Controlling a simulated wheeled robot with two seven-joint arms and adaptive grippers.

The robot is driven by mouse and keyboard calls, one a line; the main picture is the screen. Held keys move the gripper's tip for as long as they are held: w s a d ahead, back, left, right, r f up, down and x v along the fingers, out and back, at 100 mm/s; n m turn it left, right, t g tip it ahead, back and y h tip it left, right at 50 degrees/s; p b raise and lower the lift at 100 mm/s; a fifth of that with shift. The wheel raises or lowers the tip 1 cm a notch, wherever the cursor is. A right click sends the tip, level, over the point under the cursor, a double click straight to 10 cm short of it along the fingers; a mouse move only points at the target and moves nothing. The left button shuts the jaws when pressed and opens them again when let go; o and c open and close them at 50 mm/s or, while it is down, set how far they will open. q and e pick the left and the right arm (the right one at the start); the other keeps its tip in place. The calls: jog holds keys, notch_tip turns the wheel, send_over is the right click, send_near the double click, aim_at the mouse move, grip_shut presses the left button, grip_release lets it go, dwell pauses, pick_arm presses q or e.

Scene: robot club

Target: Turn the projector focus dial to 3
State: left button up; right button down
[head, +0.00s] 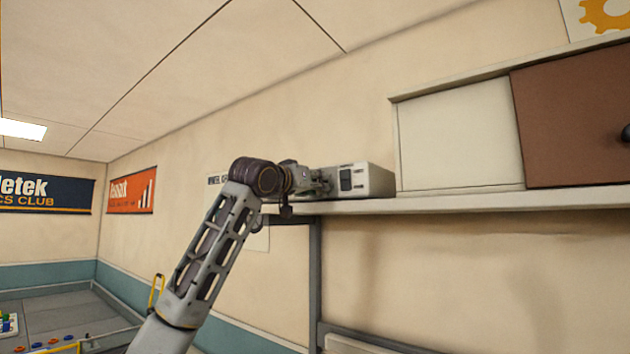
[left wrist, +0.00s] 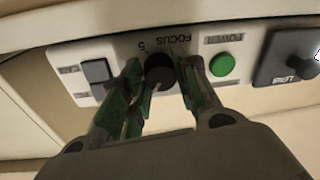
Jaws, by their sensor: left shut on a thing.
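The projector (head: 372,180) is a pale box on the wall shelf in the head view. In the left wrist view its panel appears upside down, with a dark round focus dial (left wrist: 159,70) under the FOCUS lettering. A figure 5 is legible beside the dial; the other marks and the dial's pointer cannot be made out. My left gripper (head: 320,184) reaches the projector from the left. Its fingers (left wrist: 163,79) stand on both sides of the dial and are shut on it. My right gripper is in neither view.
On the same panel are a green power button (left wrist: 223,65), a dark rocker switch (left wrist: 96,71) and a black lens block (left wrist: 287,58). The shelf (head: 450,203) also carries a cabinet with a brown door (head: 570,125) at right.

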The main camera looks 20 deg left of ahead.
pick_arm(q)
jog(key=shift+m+p, duration=0.65)
jog(key=shift+m, duration=0.95)
jog(key=shift+f, duration=0.1)
jog(key=o, duration=0.8)
jog(key=shift+c, duration=0.2)
jog(key=shift+s+a, duration=0.1)
jog(key=v, duration=1.1)
jog(key=shift+s+a, duration=0.25)
jog(key=shift+s, duration=0.05)
jog(key=shift+f, duration=0.15)
